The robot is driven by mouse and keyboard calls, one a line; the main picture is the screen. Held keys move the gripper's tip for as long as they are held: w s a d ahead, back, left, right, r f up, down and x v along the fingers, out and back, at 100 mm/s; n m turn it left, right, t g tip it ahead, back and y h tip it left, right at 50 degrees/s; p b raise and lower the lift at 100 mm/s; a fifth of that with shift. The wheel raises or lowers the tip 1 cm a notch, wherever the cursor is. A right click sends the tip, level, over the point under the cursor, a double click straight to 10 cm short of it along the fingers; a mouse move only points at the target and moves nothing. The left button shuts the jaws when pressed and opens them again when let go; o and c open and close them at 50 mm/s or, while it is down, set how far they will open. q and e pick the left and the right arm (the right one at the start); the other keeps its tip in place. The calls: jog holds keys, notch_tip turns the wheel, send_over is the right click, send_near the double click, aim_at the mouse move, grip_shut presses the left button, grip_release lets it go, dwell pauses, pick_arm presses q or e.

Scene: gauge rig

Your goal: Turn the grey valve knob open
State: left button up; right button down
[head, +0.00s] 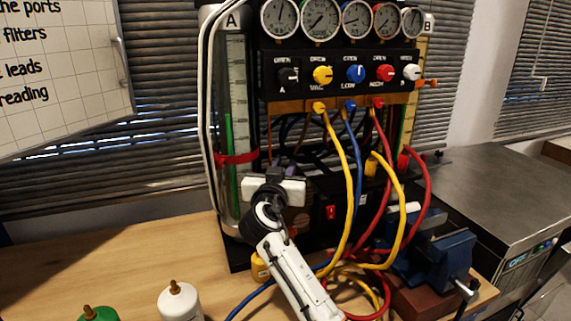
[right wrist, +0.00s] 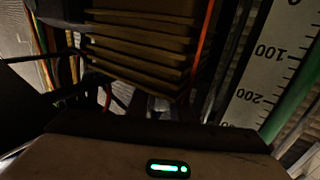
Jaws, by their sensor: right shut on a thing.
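A row of valve knobs is on the black panel in the head view. The dark knob (head: 288,74) marked A is at its left end, and a pale grey-white knob (head: 412,73) marked B is at its right end. I cannot tell for sure which counts as the grey one. My right gripper (head: 279,173) is well below the panel, low in front of the rig. It is shut on a small dark thing, mostly hidden by the hand, that I cannot identify. My left gripper is not in view.
Yellow (head: 323,74), blue (head: 356,73) and red (head: 385,73) knobs sit between, under several gauges (head: 320,20). Coloured hoses (head: 346,190) hang right of my arm. A blue vise (head: 440,257) stands right. The right wrist view shows brown fins (right wrist: 140,45) and a scale (right wrist: 262,70).

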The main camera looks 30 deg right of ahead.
jog(key=shift+a+n+t+y, duration=0.1)
jog(key=shift+n+t+y, duration=0.2)
jog(key=shift+w, duration=0.1)
jog(key=c, duration=1.6)
grip_release()
jog(key=shift+o, duration=0.2)
jog(key=shift+a, duration=0.1)
